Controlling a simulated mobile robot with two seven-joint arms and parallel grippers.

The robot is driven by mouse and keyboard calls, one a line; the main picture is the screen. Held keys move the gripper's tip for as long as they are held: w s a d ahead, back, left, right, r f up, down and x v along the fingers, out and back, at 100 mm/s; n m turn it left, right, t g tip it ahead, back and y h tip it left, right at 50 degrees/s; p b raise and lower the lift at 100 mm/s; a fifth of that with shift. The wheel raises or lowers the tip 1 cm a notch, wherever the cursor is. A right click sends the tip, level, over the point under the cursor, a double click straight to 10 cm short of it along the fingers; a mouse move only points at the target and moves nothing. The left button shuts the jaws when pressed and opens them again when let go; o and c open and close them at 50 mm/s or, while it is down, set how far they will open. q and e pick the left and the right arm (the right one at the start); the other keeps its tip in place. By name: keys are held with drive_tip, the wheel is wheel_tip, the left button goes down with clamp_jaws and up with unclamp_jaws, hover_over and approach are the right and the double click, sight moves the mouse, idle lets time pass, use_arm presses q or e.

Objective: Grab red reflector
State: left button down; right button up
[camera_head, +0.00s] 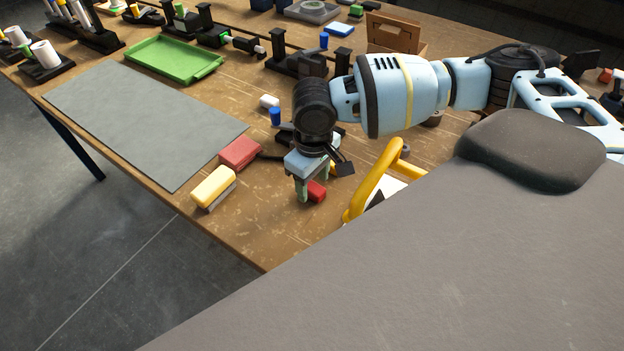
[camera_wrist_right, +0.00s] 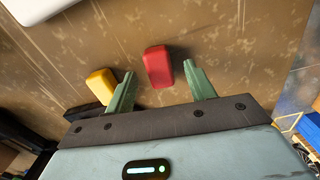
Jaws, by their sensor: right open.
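A small red block, the red reflector (camera_head: 317,191), lies on the wooden table beside the fingertips of my right gripper (camera_head: 312,190). In the right wrist view the red reflector (camera_wrist_right: 158,66) lies just beyond the gap between the two green fingers of my right gripper (camera_wrist_right: 160,85). The fingers are spread and hold nothing. The gripper points down at the table; part of the reflector is hidden behind a finger in the head view. My left gripper is not in view.
A small yellow block (camera_wrist_right: 101,86) lies close to one finger. A larger red block (camera_head: 240,152) and a yellow block (camera_head: 213,187) lie left of the gripper. A yellow curved handle (camera_head: 372,182) stands close at right. A grey mat (camera_head: 145,120) and green tray (camera_head: 175,60) lie farther left.

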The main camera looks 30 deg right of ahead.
drive_tip(key=shift+f, duration=0.65)
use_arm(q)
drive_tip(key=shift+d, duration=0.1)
use_arm(e)
drive_tip(key=c, duration=1.1)
drive_tip(key=shift+o, duration=0.2)
